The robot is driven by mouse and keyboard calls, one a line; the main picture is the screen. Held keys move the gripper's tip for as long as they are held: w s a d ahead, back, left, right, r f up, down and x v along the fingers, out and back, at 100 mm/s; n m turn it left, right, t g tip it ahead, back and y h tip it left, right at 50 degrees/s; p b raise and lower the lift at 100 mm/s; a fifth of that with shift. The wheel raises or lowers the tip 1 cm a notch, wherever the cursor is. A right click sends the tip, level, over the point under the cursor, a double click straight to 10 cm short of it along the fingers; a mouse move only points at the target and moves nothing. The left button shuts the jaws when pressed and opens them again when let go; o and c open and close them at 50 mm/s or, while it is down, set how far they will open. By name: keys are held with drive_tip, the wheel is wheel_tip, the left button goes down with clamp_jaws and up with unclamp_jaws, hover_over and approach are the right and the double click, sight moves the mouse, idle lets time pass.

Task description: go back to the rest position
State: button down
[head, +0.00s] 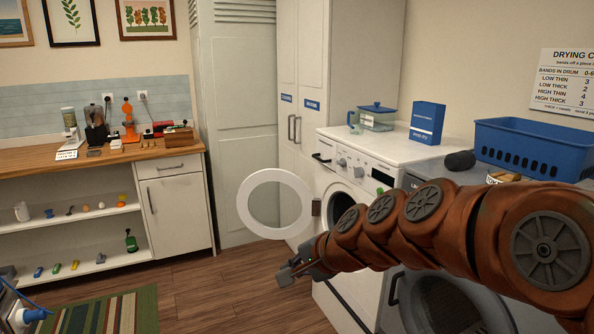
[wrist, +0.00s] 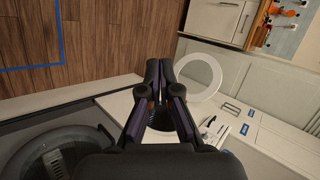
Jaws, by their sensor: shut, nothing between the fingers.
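My gripper (head: 287,275) is at the end of my brown arm, low in front of the white washing machine (head: 328,181). In the wrist view my gripper (wrist: 159,68) has its two dark fingers together with nothing seen between them. The machine's round door (head: 247,206) stands open to the left, and its dark drum opening (head: 342,207) is partly hidden by my arm. The door also shows past the fingertips in the wrist view (wrist: 216,72). I cannot tell how far the fingers are from the door.
A grey machine (head: 425,166) stands right of the white one, partly behind my arm. A blue basket (head: 530,150) and a blue box (head: 427,122) stand on top. A wooden counter (head: 110,154) is at left, with a striped rug (head: 105,313) before it. The wooden floor (head: 215,285) between is clear.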

drive_tip(key=s+d+f+n+g+h+p, duration=0.1)
drive_tip(key=s+d+f+n+g+h, duration=0.1)
drive_tip(key=s+d, duration=0.4)
drive_tip(key=s+d+f+n+g+h+p, duration=0.1)
drive_tip(key=s+d, duration=0.5)
drive_tip(key=s, duration=0.9)
drive_tip(key=s+d+f+n+g+h+p, duration=0.1)
drive_tip(key=s+d+f+n+g+h, duration=0.3)
drive_tip(key=s, duration=0.7)
drive_tip(key=d+f+n+g, duration=0.1)
drive_tip(key=d+n, duration=0.1)
drive_tip(key=d, duration=0.1)
